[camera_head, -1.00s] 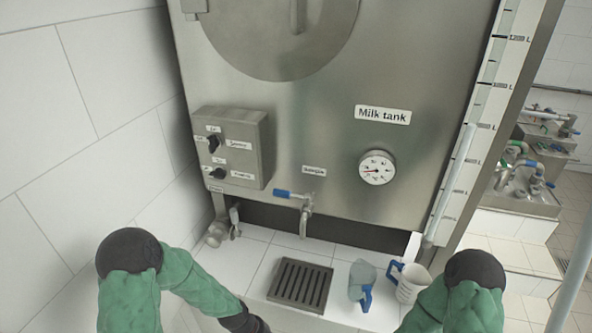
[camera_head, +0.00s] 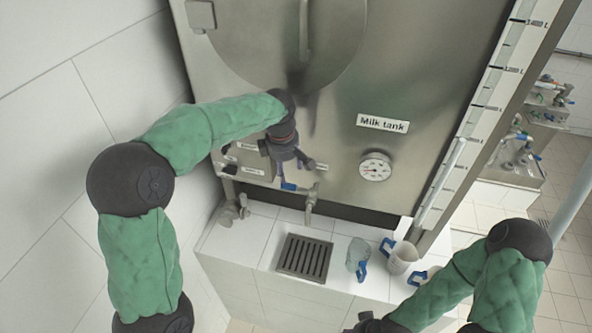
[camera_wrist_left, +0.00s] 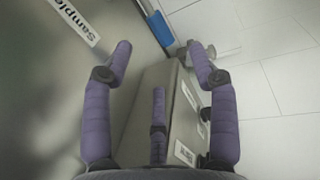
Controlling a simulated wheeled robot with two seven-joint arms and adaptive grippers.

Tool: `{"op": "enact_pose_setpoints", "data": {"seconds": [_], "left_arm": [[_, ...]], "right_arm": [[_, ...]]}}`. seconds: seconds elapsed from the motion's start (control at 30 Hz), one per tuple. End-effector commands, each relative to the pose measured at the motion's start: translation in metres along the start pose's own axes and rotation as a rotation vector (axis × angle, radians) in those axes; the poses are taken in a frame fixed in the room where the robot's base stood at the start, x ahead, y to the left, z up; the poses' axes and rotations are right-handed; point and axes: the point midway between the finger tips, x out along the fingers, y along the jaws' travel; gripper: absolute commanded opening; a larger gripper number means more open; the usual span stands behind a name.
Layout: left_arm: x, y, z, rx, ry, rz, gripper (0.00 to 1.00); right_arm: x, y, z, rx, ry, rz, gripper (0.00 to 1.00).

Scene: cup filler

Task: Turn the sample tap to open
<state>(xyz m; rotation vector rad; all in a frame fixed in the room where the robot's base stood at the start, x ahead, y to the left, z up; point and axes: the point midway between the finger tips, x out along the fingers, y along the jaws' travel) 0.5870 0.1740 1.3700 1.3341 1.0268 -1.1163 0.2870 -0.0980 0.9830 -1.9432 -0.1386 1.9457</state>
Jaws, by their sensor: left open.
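The sample tap (camera_head: 311,203) is a metal spout low on the milk tank's front, with a blue lever (camera_head: 289,186) pointing left. My left gripper (camera_head: 291,172) is open just above and in front of the lever, fingers pointing down. In the left wrist view the blue lever (camera_wrist_left: 160,29) shows beyond the spread fingertips, between them, and no finger visibly grips it. The "Sample" label (camera_wrist_left: 74,21) is at the upper left there. My right gripper (camera_head: 368,323) shows only partly at the bottom edge; its fingers are unclear.
A drain grate (camera_head: 303,258) lies in the white ledge below the tap. A translucent jug (camera_head: 357,254) and a white cup (camera_head: 402,259) with blue handles stand to its right. My left arm partly hides the switch box (camera_wrist_left: 150,100). Metal valve fittings (camera_head: 229,212) stand at left.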

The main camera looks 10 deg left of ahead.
Motion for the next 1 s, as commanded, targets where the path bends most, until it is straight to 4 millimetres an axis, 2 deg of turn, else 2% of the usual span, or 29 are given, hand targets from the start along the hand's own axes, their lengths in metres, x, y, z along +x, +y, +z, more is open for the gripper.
{"op": "enact_pose_setpoints", "data": {"seconds": [0.07, 0.17, 0.27, 0.7, 1.0], "left_arm": [[-0.011, 0.002, -0.001, -0.021, 0.007, 0.001, 0.59], [-0.01, 0.002, -0.003, -0.033, 0.011, 0.0, 0.59], [0.0, 0.002, -0.003, -0.033, 0.012, -0.001, 0.59], [0.073, 0.002, -0.003, -0.03, 0.01, -0.001, 0.59], [0.095, 0.002, -0.004, -0.03, 0.01, 0.002, 0.59]], "right_arm": [[-0.004, -0.002, 0.0, 0.0, 0.0, 0.0, 0.44], [-0.004, -0.002, 0.0, 0.0, 0.0, 0.0, 0.44], [-0.005, -0.002, 0.0, 0.0, -0.001, 0.0, 0.44], [-0.018, -0.006, 0.001, 0.0, 0.0, 0.0, 0.44], [-0.021, -0.007, 0.001, 0.0, 0.0, 0.0, 0.44]]}}
